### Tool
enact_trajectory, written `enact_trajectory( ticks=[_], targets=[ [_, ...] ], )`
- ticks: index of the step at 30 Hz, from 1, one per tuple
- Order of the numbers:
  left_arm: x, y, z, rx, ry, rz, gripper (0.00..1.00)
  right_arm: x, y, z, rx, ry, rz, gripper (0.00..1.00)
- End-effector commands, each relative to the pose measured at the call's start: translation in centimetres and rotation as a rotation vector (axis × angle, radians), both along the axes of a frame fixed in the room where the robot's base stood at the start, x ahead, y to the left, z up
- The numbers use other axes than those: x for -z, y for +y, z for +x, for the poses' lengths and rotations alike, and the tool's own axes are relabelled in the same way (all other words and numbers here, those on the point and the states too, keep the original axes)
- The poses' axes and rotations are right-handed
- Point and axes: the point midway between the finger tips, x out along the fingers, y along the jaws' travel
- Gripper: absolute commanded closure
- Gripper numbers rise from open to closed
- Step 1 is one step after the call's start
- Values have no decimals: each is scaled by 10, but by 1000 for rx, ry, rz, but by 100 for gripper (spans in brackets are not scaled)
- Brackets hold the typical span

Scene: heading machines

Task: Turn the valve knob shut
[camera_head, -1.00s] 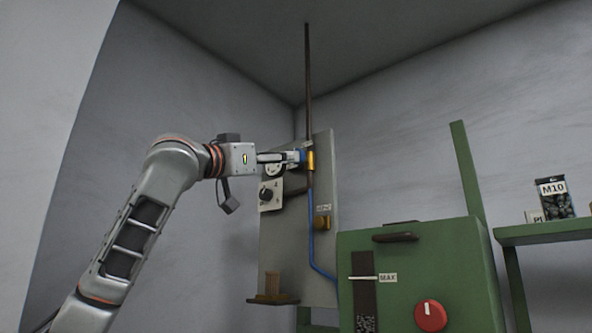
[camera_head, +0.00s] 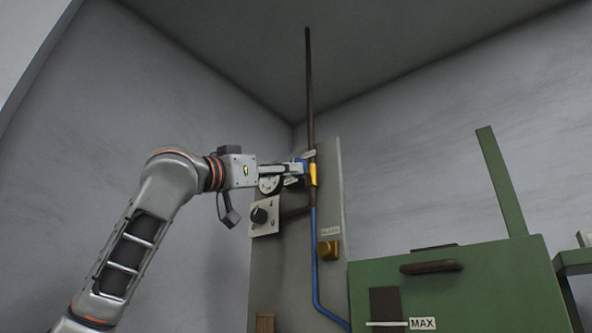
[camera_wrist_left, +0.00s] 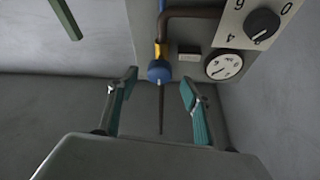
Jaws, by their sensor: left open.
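The blue valve knob (camera_wrist_left: 158,72) shows in the wrist view on a yellow valve body (camera_wrist_left: 161,50) in a pipe run. A pale mark shows on its face. My left gripper (camera_wrist_left: 160,84) is open, with one finger on each side of the knob in that view. Gaps show between fingers and knob, and I see no contact. In the head view the left gripper (camera_head: 287,169) reaches in from the left at the blue knob (camera_head: 300,166), in front of the yellow body (camera_head: 313,174). The fingers partly cover the knob there. My right gripper is not in view.
A black dial knob (camera_head: 259,215) on a pale plate and a round gauge (camera_wrist_left: 223,66) sit close beside the valve on the grey panel (camera_head: 277,270). A brass fitting (camera_head: 328,251) is lower. A green cabinet (camera_head: 490,285) stands at the right.

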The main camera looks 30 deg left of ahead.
Motion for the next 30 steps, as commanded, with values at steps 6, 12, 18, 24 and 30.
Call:
enact_trajectory(
  ticks=[6,12,18,24,30],
  targets=[
    [-17,-5,34,-1,3,0,51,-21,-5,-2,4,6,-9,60],
    [-23,-8,52,0,2,0,51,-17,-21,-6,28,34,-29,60],
    [-23,-9,57,-1,1,1,51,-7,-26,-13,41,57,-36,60],
    [-23,-9,57,-1,1,1,53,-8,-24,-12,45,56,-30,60],
    [-23,-9,57,-1,0,0,89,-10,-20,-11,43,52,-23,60]
  ],
)
